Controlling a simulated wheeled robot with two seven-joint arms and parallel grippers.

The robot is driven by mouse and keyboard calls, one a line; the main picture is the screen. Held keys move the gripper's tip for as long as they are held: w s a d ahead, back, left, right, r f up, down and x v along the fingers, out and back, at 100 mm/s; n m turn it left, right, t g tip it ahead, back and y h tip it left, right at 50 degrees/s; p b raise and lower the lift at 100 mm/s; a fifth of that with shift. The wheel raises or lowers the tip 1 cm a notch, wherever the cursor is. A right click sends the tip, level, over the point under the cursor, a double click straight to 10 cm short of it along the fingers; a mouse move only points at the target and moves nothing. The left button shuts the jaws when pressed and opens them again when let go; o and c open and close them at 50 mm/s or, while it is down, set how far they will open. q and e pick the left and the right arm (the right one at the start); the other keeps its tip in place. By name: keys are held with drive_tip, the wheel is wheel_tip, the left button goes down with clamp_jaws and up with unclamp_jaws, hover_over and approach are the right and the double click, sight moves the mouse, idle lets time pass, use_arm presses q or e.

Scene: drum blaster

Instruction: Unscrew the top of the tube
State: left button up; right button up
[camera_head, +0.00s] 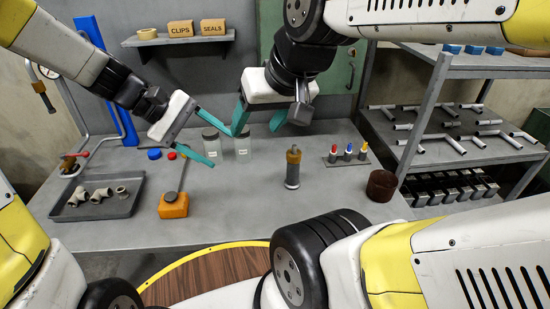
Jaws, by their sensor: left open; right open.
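The likely tube (292,181) stands upright on the grey workbench, right of centre, with a grey body. Its brass-brown top (293,154) is on it and has a small knob. My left gripper (222,150) is open and empty, up and left of the tube, its teal fingers near the glass jars. My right gripper (256,132) is open and empty, pointing down above and left of the tube. Neither gripper touches the tube. The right gripper's fingers overlap the jars in the view; I cannot tell the gap in depth.
Two labelled glass jars (242,147) stand behind. An orange container (173,206) and a tray (127,207) of pipe fittings are left. A rack of coloured-tip items (348,158) and a brown cup (381,186) are right. The bench around the tube is clear.

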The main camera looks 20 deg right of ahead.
use_arm(q)
drive_tip(key=w+d+f+n+g+h, duration=0.2)
drive_tip(key=w+d+f+n+h, duration=0.3)
drive_tip(key=d+f, duration=0.55)
drive_tip(key=n+t+h, duration=0.3)
drive_tip(key=n+h, duration=0.1)
drive_tip(key=n, duration=0.4)
approach(293, 171)
drive_tip(key=d, duration=0.2)
drive_tip(key=w+d, duration=0.1)
drive_tip(key=d, duration=0.1)
drive_tip(key=w+d, duration=0.1)
drive_tip(key=d, duration=0.1)
drive_tip(key=shift+w+f, duration=0.1)
drive_tip(key=shift+f, duration=0.1)
drive_tip(key=shift+d+f+n, duration=0.2)
drive_tip(key=shift+d+n, duration=0.05)
drive_tip(key=shift+n, duration=0.15)
drive_tip(key=d, duration=0.4)
drive_tip(key=s+d, duration=0.1)
drive_tip(key=d, duration=0.1)
drive_tip(key=shift+d, duration=0.7)
clamp_jaws()
drive_tip(key=shift+r, duration=0.1)
